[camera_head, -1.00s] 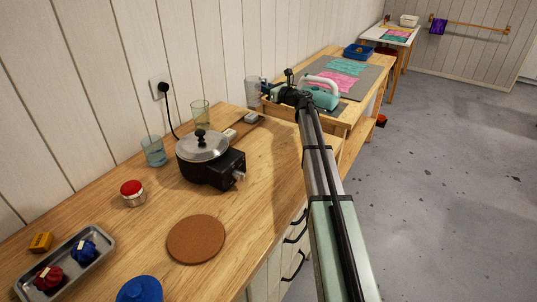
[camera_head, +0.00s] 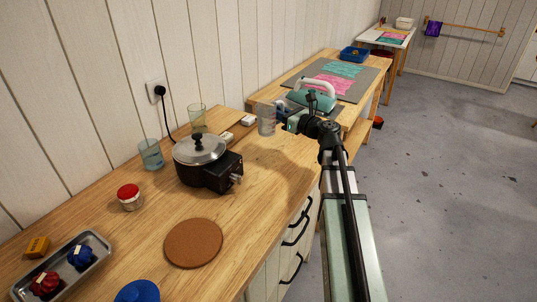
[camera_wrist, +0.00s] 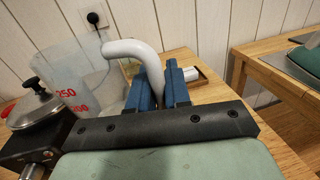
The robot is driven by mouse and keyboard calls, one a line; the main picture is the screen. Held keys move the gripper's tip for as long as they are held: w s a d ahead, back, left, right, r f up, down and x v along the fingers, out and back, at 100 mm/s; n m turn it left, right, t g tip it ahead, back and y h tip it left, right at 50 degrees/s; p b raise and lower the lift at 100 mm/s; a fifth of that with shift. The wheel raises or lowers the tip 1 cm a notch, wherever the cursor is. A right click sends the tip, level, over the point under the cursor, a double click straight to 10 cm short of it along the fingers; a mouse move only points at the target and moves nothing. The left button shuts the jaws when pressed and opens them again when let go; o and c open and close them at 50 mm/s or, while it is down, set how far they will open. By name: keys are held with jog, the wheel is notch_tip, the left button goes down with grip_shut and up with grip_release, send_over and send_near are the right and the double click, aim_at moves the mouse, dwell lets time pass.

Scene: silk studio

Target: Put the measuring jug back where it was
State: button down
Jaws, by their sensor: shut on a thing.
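The measuring jug (camera_head: 267,120) is clear, with red numbers and a white handle, and hangs upright or nearly so at the counter's far right end. In the wrist view the jug (camera_wrist: 75,85) is at the left, its handle (camera_wrist: 135,52) between my blue fingers. My gripper (camera_head: 285,118) is shut on that handle; it also shows in the wrist view (camera_wrist: 160,85). I cannot tell whether the jug's base touches the counter.
On the wooden counter (camera_head: 130,220) stand a lidded pot on a black hot plate (camera_head: 210,170), two glasses (camera_head: 151,155) (camera_head: 197,120), a red-lidded jar (camera_head: 130,197) and a cork mat (camera_head: 194,243). A green iron (camera_head: 318,100) sits on the table behind.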

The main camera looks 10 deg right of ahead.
jog(key=shift+a+f, duration=0.1)
jog(key=shift+f, duration=4.85)
jog(key=shift+f, duration=0.15)
jog(key=c, duration=1.1)
grip_release()
jog(key=shift+r, duration=0.2)
jog(key=v, duration=1.2)
jog(key=shift+f, duration=0.1)
